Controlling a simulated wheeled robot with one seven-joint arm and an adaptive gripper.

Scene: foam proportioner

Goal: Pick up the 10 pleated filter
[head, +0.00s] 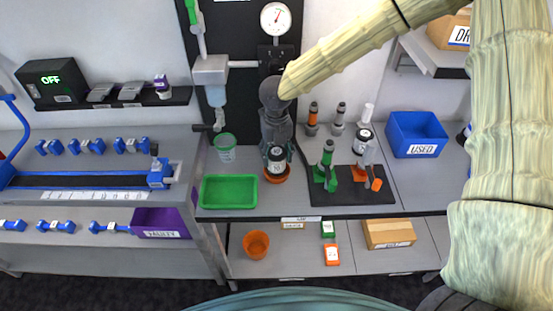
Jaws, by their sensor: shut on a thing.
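The pleated filter (277,166), a dark-and-white cylinder with a white label that seems to read 10, stands upright at the centre of the bench in the head view. An orange dish (275,179) shows around its foot; I cannot tell whether the filter is touching it or just above it. My gripper (276,150) comes down from above, with its fingers on both sides of the filter, and is shut on it. The gripper covers the filter's top.
A green tray (229,192) lies left in front, with a green cup (225,147) behind it. On the right, a black mat (352,191) holds green and orange fittings and a labelled filter-like part (363,140). A blue USED bin (416,134) stands farther right. A pressure gauge (276,18) hangs behind.

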